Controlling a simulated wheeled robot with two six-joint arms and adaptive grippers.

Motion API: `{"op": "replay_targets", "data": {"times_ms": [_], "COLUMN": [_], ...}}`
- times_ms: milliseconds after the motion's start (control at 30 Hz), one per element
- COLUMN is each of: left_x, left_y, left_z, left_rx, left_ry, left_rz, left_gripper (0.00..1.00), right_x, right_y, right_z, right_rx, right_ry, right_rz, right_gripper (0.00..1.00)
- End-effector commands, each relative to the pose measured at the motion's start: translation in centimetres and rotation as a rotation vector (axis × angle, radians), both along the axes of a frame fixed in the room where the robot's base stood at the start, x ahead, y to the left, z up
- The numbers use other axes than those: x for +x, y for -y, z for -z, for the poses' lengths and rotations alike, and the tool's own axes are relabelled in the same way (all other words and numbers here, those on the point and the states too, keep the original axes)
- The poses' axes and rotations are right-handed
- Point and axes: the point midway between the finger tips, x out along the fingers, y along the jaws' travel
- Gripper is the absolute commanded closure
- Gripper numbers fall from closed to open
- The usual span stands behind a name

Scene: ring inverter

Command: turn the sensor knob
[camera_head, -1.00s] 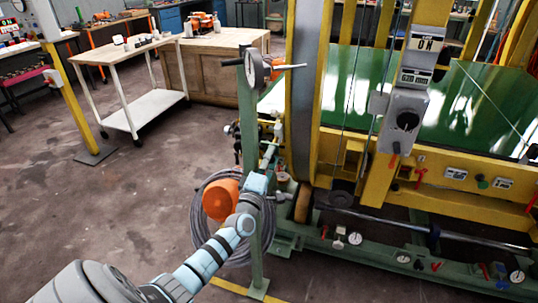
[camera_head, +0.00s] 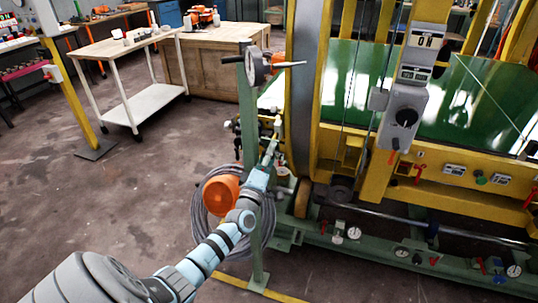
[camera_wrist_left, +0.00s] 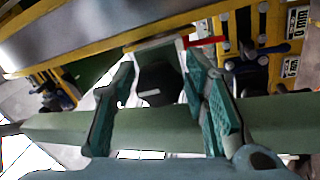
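My left gripper (camera_head: 272,150) is at the green post left of the yellow machine. It is small and partly blurred in the head view. In the left wrist view the two teal fingers of this gripper (camera_wrist_left: 162,105) stand well apart. A dark knob-like part (camera_wrist_left: 158,84) with a white mark shows between them, beyond the green post (camera_wrist_left: 60,127). I cannot tell whether this part is the sensor knob, and no finger visibly presses on it. Another black round knob (camera_head: 405,117) sits on a grey box on the machine, away from my gripper. My right gripper is not in view.
A coil of grey cable (camera_head: 207,214) hangs beside an orange part (camera_head: 221,194) below the gripper. The yellow machine frame (camera_head: 301,90) stands close on the right. The floor at left is open.

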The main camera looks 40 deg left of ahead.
Motion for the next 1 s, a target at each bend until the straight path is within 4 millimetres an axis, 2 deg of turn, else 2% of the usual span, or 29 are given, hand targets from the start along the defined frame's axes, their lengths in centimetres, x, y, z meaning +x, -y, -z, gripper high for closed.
{"op": "replay_targets", "data": {"times_ms": [367, 467, 700, 800, 1000], "left_x": [-0.3, -1.6, -7.6, -9.6, -11.1], "left_y": [0.1, 0.5, 2.6, 3.3, 3.7], "left_z": [0.1, 0.5, 2.1, 2.6, 2.9], "left_rx": [-0.001, -0.001, -0.002, -0.002, -0.001], "left_ry": [0.0, -0.001, -0.004, -0.002, 0.001], "left_rz": [0.0, 0.002, 0.001, 0.001, -0.001], "left_gripper": [0.47, 0.47, 0.47, 0.47, 0.47], "right_x": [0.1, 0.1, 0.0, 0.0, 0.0], "right_y": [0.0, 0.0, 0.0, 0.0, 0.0], "right_z": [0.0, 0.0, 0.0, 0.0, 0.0], "right_rx": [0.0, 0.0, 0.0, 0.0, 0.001], "right_ry": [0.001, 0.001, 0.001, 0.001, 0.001], "right_rz": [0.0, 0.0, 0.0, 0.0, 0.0], "right_gripper": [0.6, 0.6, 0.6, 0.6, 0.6]}}
